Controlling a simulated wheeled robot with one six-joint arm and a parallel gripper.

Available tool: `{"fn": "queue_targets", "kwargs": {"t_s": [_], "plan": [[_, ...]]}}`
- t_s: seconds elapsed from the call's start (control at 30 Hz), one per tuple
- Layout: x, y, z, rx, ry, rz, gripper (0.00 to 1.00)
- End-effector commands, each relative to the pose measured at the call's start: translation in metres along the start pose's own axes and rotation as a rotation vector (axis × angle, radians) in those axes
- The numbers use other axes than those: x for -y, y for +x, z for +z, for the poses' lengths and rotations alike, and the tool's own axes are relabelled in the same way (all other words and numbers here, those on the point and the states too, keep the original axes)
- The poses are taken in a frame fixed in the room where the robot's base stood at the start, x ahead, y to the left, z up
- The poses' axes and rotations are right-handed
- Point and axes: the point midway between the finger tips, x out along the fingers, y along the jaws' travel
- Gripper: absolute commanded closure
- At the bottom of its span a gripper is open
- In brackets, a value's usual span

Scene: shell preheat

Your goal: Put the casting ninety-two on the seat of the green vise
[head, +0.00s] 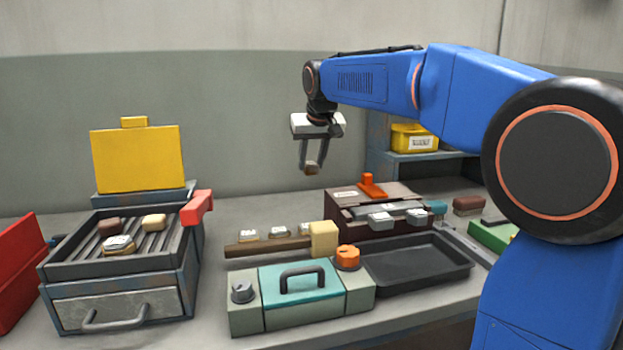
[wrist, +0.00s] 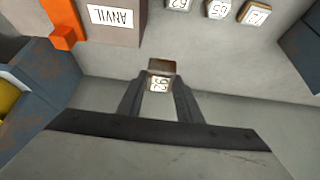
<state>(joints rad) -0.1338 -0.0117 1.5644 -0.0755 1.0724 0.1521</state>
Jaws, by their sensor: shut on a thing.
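My gripper (head: 311,163) is raised above the back of the bench and shut on a small brown block, the casting (head: 311,170). In the wrist view the casting (wrist: 160,82) sits between the fingertips, with a white label that seems to read 92, turned in the picture. A green thing (head: 490,236), which looks like the green vise, stands at the right edge of the bench in the head view. My arm hides part of it, and its seat cannot be made out. The wrist view does not show it.
A brown box labelled ANVIL (wrist: 112,18) stands below and right of my gripper in the head view. Several labelled castings (wrist: 218,9) lie in a row nearby. A black tray (head: 420,265), a teal-fronted box (head: 300,290) and a grill with a yellow lid (head: 138,158) occupy the bench.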

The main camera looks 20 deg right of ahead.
Motion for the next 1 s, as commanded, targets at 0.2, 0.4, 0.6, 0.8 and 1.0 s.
{"fn": "queue_targets", "kwargs": {"t_s": [0.2, 0.4, 0.6, 0.8, 1.0], "plan": [[0.000, -0.011, -0.006, 0.000, 0.000, 0.000, 0.96], [0.000, -0.012, -0.005, 0.001, 0.000, 0.000, 0.96], [0.000, 0.017, 0.012, 0.004, 0.000, 0.001, 0.96], [0.000, 0.055, 0.034, 0.004, 0.000, 0.001, 0.96], [0.000, 0.089, 0.054, 0.003, 0.000, 0.001, 0.96]]}}
